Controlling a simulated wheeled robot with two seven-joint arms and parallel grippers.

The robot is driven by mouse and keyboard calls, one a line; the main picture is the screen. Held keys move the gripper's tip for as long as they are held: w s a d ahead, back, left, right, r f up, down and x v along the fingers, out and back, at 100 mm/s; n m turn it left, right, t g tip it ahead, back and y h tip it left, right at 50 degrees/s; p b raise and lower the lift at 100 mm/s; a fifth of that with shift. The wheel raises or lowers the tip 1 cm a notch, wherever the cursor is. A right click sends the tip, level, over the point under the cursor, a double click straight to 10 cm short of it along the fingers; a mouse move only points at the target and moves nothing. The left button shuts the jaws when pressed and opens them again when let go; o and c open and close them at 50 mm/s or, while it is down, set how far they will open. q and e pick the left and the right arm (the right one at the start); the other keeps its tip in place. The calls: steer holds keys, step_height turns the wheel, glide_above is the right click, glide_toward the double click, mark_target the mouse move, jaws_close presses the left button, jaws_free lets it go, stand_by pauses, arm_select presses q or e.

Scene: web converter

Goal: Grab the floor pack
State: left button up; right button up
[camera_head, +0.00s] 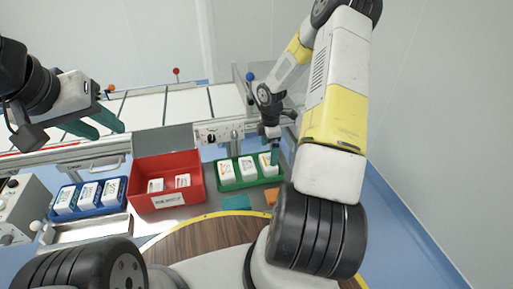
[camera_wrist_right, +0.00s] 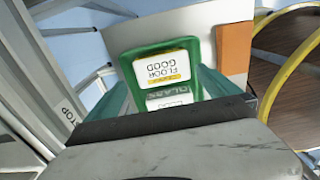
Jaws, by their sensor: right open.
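The floor pack (camera_wrist_right: 165,66) is a white pack marked FLOOR GOOD. In the right wrist view it lies in a green tray (camera_wrist_right: 128,66), beside a glass pack (camera_wrist_right: 172,98) that is partly hidden. It appears to be the rightmost pack (camera_head: 266,161) of the green tray (camera_head: 222,187) in the head view. My right gripper (camera_head: 273,154) is open over that end of the tray. In the wrist view its teal fingers (camera_wrist_right: 165,88) stand apart with nothing held.
A red bin (camera_head: 168,201) with two packs and a blue tray (camera_head: 92,211) with several packs stand left of the green tray. A teal block (camera_head: 236,202) and an orange block (camera_head: 271,197) lie in front of it. A round wooden top (camera_head: 205,240) is nearest.

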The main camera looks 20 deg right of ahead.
mark_target(269, 160)
steer(key=f, duration=0.6)
steer(key=shift+s+f, duration=0.2)
steer(key=shift+f, duration=0.05)
steer(key=shift+c, duration=0.2)
steer(key=c, duration=1.2)
steer(key=shift+r, duration=0.1)
